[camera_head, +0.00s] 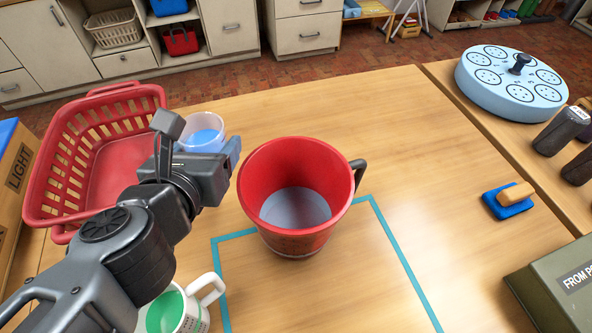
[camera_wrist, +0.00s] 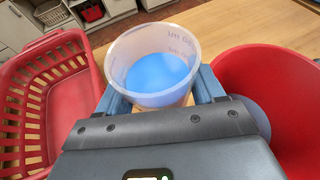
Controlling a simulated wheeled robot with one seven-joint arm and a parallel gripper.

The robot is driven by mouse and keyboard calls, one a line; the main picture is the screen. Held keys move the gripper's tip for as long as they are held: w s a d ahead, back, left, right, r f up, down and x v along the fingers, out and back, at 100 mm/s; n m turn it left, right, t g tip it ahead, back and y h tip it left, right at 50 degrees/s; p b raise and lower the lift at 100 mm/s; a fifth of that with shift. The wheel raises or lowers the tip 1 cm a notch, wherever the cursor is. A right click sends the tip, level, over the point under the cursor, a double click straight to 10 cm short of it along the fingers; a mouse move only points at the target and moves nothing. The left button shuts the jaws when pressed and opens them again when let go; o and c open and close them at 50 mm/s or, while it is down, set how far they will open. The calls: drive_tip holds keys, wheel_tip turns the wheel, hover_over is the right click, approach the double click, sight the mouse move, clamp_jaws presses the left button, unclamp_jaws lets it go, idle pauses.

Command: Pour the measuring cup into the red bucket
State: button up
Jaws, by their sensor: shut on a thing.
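The measuring cup (camera_wrist: 153,62) is translucent with faint printed marks and has blue contents at its bottom. My gripper (camera_wrist: 160,92) is shut on it, one blue finger on each side, in the wrist view. In the head view the cup (camera_head: 203,132) shows upright or nearly so behind my gripper (camera_head: 228,150), left of the red bucket. The red bucket (camera_head: 262,168) stands on the table with a dark handle at its right and a greyish bottom inside. It also shows at the right of the wrist view (camera_wrist: 285,75). The cup is beside the bucket, not over it.
A red basket (camera_head: 62,158) lies left of the cup. A white mug (camera_head: 196,316) with green inside stands at the front, partly behind my arm. Teal tape (camera_head: 398,250) marks the table. A green box (camera_head: 550,285) is at right.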

drive_tip(key=shift+d, duration=0.1)
drive_tip(key=shift+s+d+r+m+t+y, duration=0.2)
drive_tip(key=shift+d+r+m+y, duration=0.25)
drive_tip(key=shift+m, duration=0.2)
drive_tip(key=shift+s+d+r+m+t+y, duration=0.1)
drive_tip(key=shift+d+r+m+t+y, duration=0.15)
drive_tip(key=shift+d+m+y, duration=0.35)
drive_tip(key=shift+s+d+r+m+t+y, duration=0.1)
drive_tip(key=shift+d+r+m+t+y, duration=0.15)
drive_tip(key=shift+d+r+m, duration=0.45)
drive_tip(key=shift+s+d+m+y, duration=0.1)
drive_tip(key=shift+d+m+y, duration=0.2)
drive_tip(key=shift+m, duration=0.35)
drive_tip(key=shift+d+r+m+t+y, duration=0.25)
drive_tip(key=shift+r+m+t, duration=0.2)
drive_tip(key=shift+m, duration=0.25)
drive_tip(key=shift+a+f+m+t+y, duration=0.1)
drive_tip(key=shift+f+m+t+y, duration=0.2)
drive_tip(key=shift+m, duration=0.3)
idle(0.7)
drive_tip(key=shift+r+m+t, duration=0.35)
drive_tip(key=shift+r+m, duration=0.05)
drive_tip(key=shift+m, duration=0.3)
idle(0.7)
drive_tip(key=shift+s+f+m+t, duration=0.1)
drive_tip(key=shift+f+m+t, duration=0.25)
drive_tip(key=shift+m, duration=0.45)
idle(0.5)
